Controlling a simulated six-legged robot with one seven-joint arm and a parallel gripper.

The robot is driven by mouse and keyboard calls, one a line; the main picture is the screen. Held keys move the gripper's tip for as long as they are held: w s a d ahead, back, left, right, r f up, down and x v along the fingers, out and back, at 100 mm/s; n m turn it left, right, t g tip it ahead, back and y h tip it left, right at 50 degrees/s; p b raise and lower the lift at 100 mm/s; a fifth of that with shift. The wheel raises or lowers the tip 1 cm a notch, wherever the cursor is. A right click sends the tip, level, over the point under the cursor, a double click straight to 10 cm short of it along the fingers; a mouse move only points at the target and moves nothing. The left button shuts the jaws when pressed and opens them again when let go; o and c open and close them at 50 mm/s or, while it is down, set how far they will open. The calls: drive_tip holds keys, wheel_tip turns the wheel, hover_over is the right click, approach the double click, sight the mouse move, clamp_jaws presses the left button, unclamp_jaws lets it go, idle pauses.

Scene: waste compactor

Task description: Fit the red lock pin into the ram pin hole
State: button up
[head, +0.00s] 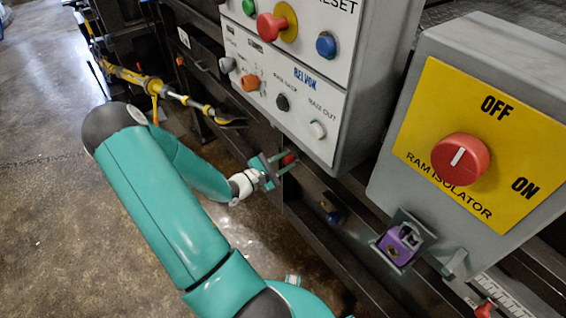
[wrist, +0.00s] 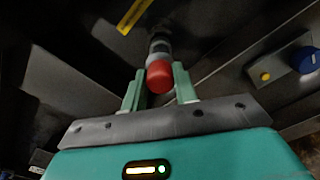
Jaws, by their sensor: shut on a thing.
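The ram pin hole cannot be made out. I cannot tell whether the pin's tip is in it or only near it.
The control box (head: 340,80) overhangs close above my gripper. A yellow tool (head: 140,82) is at the upper left. Open floor (head: 40,200) is on the left.

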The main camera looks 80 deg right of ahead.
sight(296, 156)
drive_tip(key=shift+x, duration=2.45)
idle(0.5)
drive_tip(key=o, duration=1)
drive_tip(key=shift+c, duration=0.3)
drive_tip(key=shift+v, duration=3.5)
